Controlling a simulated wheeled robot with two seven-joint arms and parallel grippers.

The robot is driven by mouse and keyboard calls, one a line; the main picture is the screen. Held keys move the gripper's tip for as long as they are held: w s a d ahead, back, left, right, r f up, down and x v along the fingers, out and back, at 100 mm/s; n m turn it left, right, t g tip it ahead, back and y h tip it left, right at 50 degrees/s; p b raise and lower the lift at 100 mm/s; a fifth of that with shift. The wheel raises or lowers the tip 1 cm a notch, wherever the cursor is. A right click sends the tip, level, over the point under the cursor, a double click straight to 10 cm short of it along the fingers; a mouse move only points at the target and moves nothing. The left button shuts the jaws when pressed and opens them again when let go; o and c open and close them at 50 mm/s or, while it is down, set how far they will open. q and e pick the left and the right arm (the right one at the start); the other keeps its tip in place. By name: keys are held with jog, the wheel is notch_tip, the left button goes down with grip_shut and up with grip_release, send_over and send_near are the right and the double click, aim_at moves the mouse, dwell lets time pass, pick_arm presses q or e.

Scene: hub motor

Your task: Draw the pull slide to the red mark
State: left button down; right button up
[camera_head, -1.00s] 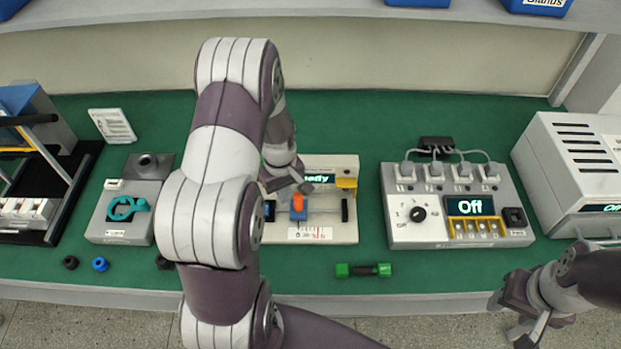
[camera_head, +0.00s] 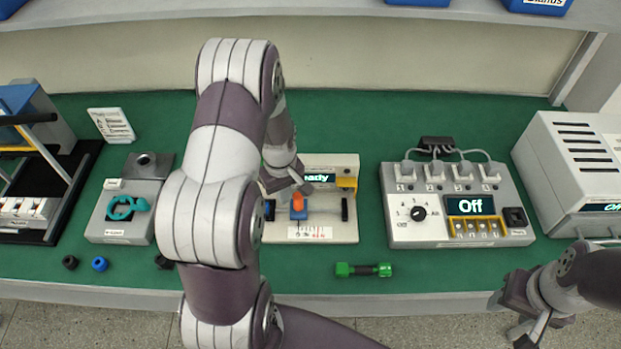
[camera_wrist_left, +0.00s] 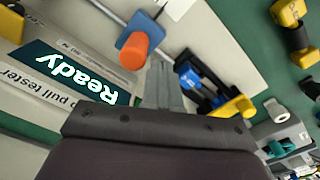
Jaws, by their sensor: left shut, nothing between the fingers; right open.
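The pull slide is a blue block with an orange knob (camera_head: 298,203) on the cream pull tester (camera_head: 340,228), whose screen reads "Ready". It sits on a thin rod. The scale (camera_head: 310,232) in front of it has red marks toward its right end, and the slide stands left of them. My left gripper (camera_head: 304,188) is just behind the knob. In the left wrist view its fingers (camera_wrist_left: 163,85) are shut and empty, close beside the orange knob (camera_wrist_left: 134,47); I cannot tell whether they touch it. My right gripper (camera_head: 528,328) is open and empty at the front right, off the table edge.
A grey switch box (camera_head: 460,235) reading "Off" stands right of the tester. A green-ended dumbbell-shaped part (camera_head: 363,270) lies in front. A grey fixture with a teal clamp (camera_head: 125,207) is at left, with small rings (camera_head: 100,264) before it.

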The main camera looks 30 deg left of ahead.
aim_at(300, 195)
pick_arm(q)
jog(key=shift+f+b, duration=0.6)
jog(key=shift+f, duration=0.65)
jog(key=shift+w+d+p, duration=0.1)
jog(key=shift+w+d, duration=0.35)
jog(key=shift+d, duration=0.35)
jog(key=shift+w+d+p, duration=0.1)
jog(key=shift+w+d, duration=0.4)
jog(key=shift+d, duration=0.25)
jog(key=shift+w+d+p, duration=0.1)
jog(key=shift+w+d, duration=0.35)
jog(key=shift+d, duration=0.35)
jog(key=shift+r, duration=0.1)
jog(key=shift+s+a, duration=0.4)
jog(key=shift+a, duration=0.25)
notch_tip(300, 195, up, 8)
jog(key=p, duration=0.7)
jog(key=shift+p, duration=0.3)
